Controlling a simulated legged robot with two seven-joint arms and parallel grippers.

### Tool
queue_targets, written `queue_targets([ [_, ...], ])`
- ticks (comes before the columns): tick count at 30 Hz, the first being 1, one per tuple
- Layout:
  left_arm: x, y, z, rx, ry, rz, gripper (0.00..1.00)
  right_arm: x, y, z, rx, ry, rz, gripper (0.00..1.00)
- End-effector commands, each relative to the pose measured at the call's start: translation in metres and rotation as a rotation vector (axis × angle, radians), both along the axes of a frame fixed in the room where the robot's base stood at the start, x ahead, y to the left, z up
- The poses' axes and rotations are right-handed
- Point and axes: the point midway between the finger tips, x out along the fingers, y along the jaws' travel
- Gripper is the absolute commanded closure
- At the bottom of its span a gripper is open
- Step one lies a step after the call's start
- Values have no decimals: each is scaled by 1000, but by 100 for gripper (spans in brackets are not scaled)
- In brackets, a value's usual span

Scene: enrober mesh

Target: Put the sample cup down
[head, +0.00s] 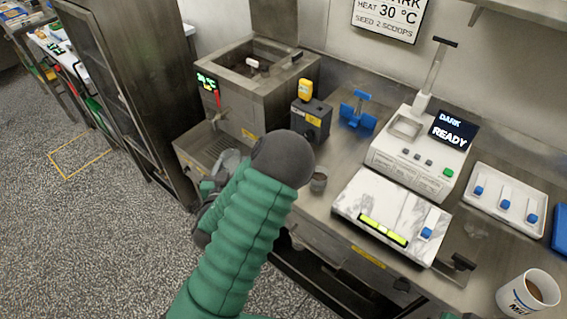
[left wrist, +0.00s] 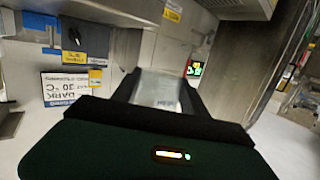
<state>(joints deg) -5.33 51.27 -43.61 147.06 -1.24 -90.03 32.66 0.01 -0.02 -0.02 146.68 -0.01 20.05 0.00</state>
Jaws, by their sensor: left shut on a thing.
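The sample cup (left wrist: 161,91) is pale and see-through and shows between the two dark fingers of my left gripper (left wrist: 158,88) in the left wrist view. The gripper is shut on it. In the head view my green left arm and its dark joint cover most of the gripper. A pale, clear shape, likely the cup (head: 229,161), shows just left of the dark joint, in front of the steel machine with the green display (head: 245,85). I cannot tell whether the cup touches anything below it.
A small grey cup (head: 318,182) stands on the steel counter (head: 345,165) right of my arm. Further right are a marble-topped board (head: 385,205), the READY device (head: 405,165), a white tray (head: 500,185) and a mug (head: 515,297). A dark box (head: 312,122) stands behind my arm.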

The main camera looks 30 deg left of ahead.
Motion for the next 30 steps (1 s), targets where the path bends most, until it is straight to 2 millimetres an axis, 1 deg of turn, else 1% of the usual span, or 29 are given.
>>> queue_targets([
  [3, 3, 4, -3, -3, 2, -1, 92, 0, 0, 1, 0, 0, 0, 67],
  [5, 9, 0, -3, -4, 2, -3, 92, 0, 0, 2, 0, 0, 0, 67],
  [8, 30, -15, -5, -6, 1, -9, 92, 0, 0, 4, 0, 0, 0, 67],
  [12, 67, -41, -8, -4, 0, -10, 92, 0, 0, 9, 0, 0, 1, 67],
  [15, 91, -58, -11, -4, 0, -7, 92, 0, 0, 11, 0, 0, 1, 67],
  [18, 107, -69, -13, -1, 2, -5, 92, 0, 0, 12, 0, 0, 0, 67],
  [22, 120, -77, -16, -4, 1, -4, 92, 0, 0, 14, 0, 0, 0, 67],
  [25, 137, -89, -18, -4, 1, -7, 92, 0, 0, 16, 0, 0, 0, 67],
  [27, 135, -86, -37, -1, 7, -1, 92, 0, 0, 13, 0, 0, 0, 67],
  [30, 134, -85, -48, -3, 5, -1, 92, 0, 0, 15, 0, 0, 0, 67],
])
